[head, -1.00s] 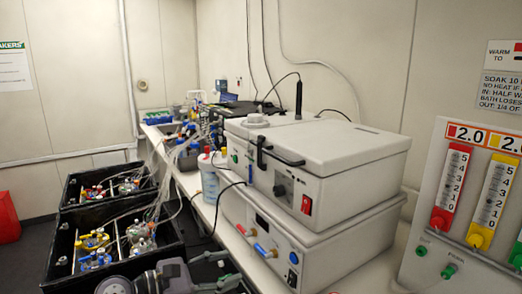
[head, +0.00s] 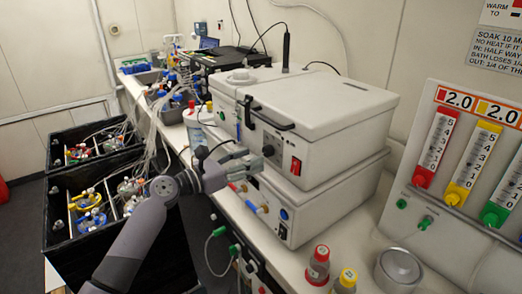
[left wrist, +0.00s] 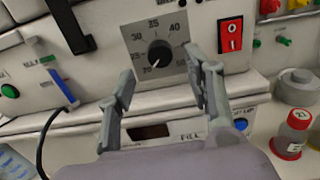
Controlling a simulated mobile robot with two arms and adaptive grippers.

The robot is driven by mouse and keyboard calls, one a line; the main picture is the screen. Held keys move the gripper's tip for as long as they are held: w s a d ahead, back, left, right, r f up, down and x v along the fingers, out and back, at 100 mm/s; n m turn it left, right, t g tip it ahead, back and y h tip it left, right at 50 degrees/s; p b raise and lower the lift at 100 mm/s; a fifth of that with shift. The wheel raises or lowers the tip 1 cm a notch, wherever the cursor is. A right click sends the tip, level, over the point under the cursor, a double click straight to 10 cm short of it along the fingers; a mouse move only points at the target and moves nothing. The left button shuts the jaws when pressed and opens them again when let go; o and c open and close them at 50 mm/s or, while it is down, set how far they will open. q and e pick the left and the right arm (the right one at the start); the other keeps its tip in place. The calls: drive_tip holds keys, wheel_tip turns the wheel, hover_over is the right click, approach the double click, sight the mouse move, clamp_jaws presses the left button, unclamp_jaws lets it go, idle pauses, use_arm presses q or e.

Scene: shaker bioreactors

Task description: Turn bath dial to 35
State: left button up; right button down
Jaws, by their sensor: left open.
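The bath dial (left wrist: 160,54) is a black round knob on a grey scale plate on the front of the white water bath (head: 318,110). In the left wrist view its white pointer mark aims to the lower left, near the low end of the scale; 35 is printed at the top. My left gripper (head: 252,162) is in front of the bath's front panel. In the left wrist view its two fingers (left wrist: 162,80) are spread apart, below and either side of the knob, with nothing between them. My right gripper is not in view.
A red rocker switch (left wrist: 230,35) is just right of the dial. A black latch handle (head: 270,118) sticks out above it. A second white unit with blue and red taps (head: 250,206) sits below. Capped bottles (head: 317,266) stand on the bench at right.

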sight(265, 153)
use_arm(q)
drive_tip(key=shift+x, duration=2.3)
clamp_jaws()
